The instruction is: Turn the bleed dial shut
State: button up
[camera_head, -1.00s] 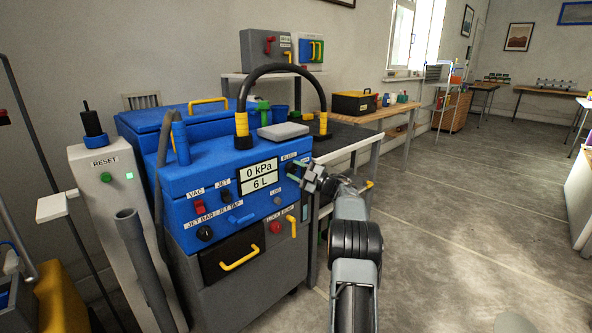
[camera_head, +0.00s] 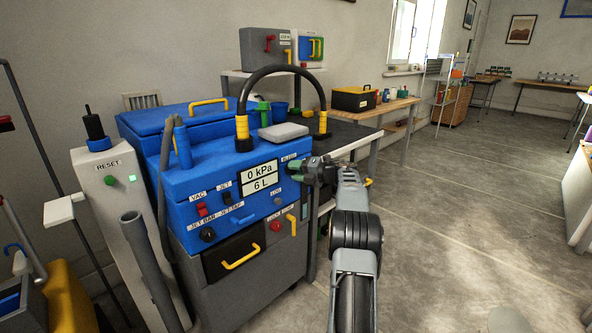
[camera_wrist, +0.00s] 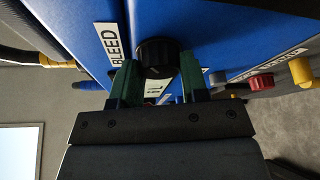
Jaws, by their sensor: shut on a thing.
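The bleed dial (camera_wrist: 157,52) is a round black knob on the blue machine panel, beside the white BLEED label (camera_wrist: 110,45) in the wrist view. My gripper (camera_wrist: 159,76) has green fingertips, one on each side of the dial, and is shut on it. In the head view my gripper (camera_head: 298,168) is at the upper right of the blue panel (camera_head: 215,182), where it hides the dial. I cannot tell which way the dial is turned. The panel display (camera_head: 259,178) reads 0 kPa and 6 L.
A red knob (camera_wrist: 261,81) is right of the dial in the wrist view. The floor (camera_head: 450,220) to the right is open.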

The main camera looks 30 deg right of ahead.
jog(key=n+h, duration=0.2)
jog(key=n, duration=0.2)
jog(key=n+g+h+b, duration=0.1)
jog(key=n+h, duration=0.1)
jog(key=n, duration=0.2)
jog(key=shift+a+r+h, duration=0.1)
jog(key=shift+a+h, duration=0.05)
jog(key=shift+h, duration=0.25)
dwell(0.6)
jog(key=o, duration=0.9)
jog(key=shift+o, duration=0.2)
jog(key=p+v, duration=0.2)
jog(key=v, duration=1.2)
jog(key=shift+p, duration=0.35)
jog(key=shift+a, duration=0.15)
